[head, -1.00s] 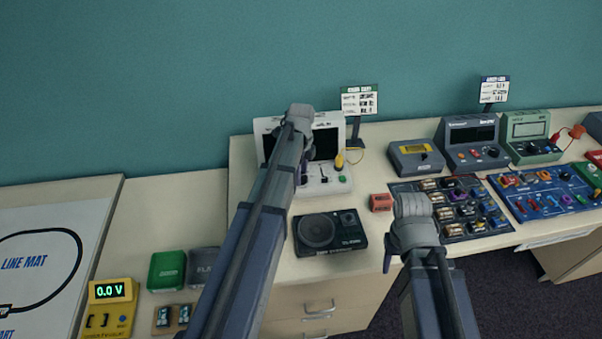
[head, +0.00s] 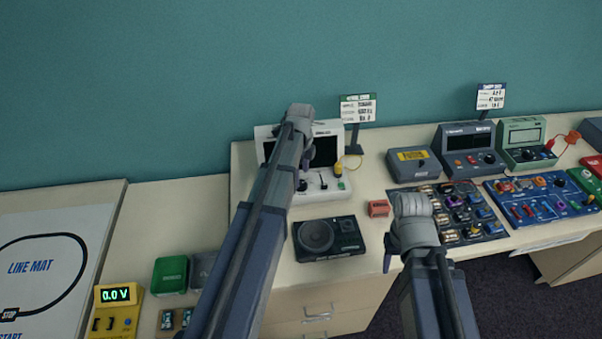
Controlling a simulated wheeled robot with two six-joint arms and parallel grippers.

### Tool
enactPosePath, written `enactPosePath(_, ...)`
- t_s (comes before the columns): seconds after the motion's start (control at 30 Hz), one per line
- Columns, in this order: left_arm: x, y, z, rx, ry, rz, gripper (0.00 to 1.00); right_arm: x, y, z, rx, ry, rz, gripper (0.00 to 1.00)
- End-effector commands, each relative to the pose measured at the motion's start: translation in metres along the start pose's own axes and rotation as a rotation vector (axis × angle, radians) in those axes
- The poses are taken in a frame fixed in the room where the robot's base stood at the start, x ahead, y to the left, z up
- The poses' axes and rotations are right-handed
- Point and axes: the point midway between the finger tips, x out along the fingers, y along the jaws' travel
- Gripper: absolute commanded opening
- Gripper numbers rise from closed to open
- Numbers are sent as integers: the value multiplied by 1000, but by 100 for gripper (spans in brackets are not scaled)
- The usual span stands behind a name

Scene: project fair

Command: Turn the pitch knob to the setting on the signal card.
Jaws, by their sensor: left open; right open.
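The signal card (head: 358,108), white with a green header, stands on a dark post behind the white console; its print is too small to read. The white console (head: 262,134) has dark screens and small controls on its front, including a green one (head: 341,185). I cannot tell which control is the pitch knob. My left gripper (head: 302,184) points down over the console's front, open; its arm hides part of the console. I cannot tell whether it touches anything. My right gripper (head: 388,264) is open near the table's front edge, right of the black speaker unit, mostly hidden by its wrist.
The black speaker unit (head: 345,240) lies in front of the console, with a small red block (head: 378,208) to its right. A second card (head: 490,96), grey instruments (head: 412,165) and component boards (head: 462,235) fill the right. A yellow meter (head: 118,312) stands at the left.

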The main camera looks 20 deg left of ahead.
Motion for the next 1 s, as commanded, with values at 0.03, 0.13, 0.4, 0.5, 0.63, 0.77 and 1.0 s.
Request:
enactPosePath(0.03,-15,0,0,0,0,0,79,-15,1,1,0,0,0,50)
enactPosePath(0.13,-29,0,0,0,0,0,79,-28,3,2,-1,0,0,50)
enactPosePath(0.4,-45,0,0,0,0,0,79,-44,4,3,-1,0,0,50)
enactPosePath(0.5,-44,0,0,0,0,0,79,-44,4,3,-1,0,0,50)
enactPosePath(0.63,-43,0,0,0,0,0,79,-43,4,2,-1,0,0,50)
enactPosePath(0.77,-43,0,0,0,0,0,79,-43,4,2,-1,0,0,50)
enactPosePath(1.0,-39,12,-22,-64,-4,4,79,-39,4,2,-1,0,0,50)
